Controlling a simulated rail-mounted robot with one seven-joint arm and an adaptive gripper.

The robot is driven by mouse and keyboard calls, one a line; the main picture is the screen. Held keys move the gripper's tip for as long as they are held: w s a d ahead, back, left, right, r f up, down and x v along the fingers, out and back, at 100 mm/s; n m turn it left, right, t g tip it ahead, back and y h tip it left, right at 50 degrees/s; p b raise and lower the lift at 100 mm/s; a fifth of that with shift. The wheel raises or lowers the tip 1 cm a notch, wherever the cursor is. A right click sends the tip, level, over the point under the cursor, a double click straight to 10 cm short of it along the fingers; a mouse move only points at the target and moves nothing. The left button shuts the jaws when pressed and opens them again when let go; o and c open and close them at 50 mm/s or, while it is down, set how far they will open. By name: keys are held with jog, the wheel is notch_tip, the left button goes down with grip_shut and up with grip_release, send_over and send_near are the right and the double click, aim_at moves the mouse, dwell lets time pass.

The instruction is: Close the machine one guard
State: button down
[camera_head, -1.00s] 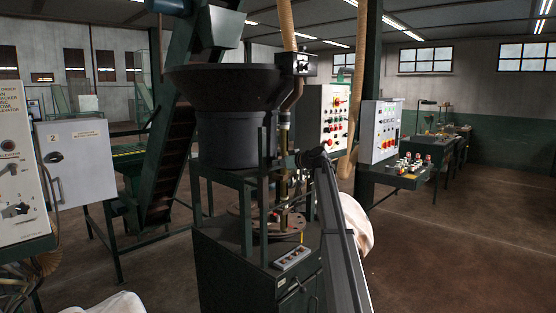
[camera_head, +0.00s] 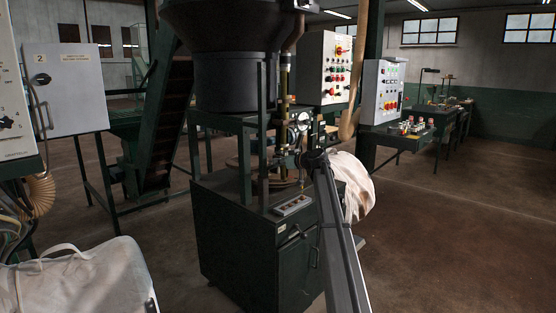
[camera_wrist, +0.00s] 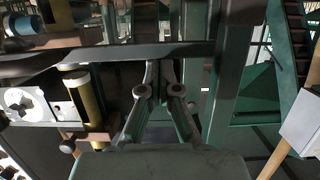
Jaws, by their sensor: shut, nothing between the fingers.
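The machine (camera_head: 235,235) stands in the middle of the head view, a dark green cabinet with posts and a black hopper (camera_head: 235,80) above it. A round turntable plate (camera_head: 236,162) sits between the posts, partly hidden. I cannot pick out the guard with certainty. My gripper (camera_head: 303,158) is at the machine's right front, by the posts and small mechanism; its fingers are hard to make out there. In the wrist view my gripper (camera_wrist: 158,68) is shut and empty, its tips by a dark horizontal bar (camera_wrist: 110,55). I cannot tell whether they touch.
White bulk bags lie at lower left (camera_head: 75,280) and behind the machine's right side (camera_head: 352,185). A control panel (camera_head: 325,68) and a second one (camera_head: 383,92) stand behind. A grey cabinet marked 2 (camera_head: 65,88) is at left. The floor at right is clear.

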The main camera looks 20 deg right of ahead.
jog(key=shift+s+f, duration=0.15)
jog(key=shift+f, duration=0.3)
jog(key=shift+r, duration=0.1)
notch_tip(320, 180, up, 5)
jog(key=v, duration=0.9)
jog(key=shift+s+d, duration=0.25)
jog(key=shift+s, duration=0.05)
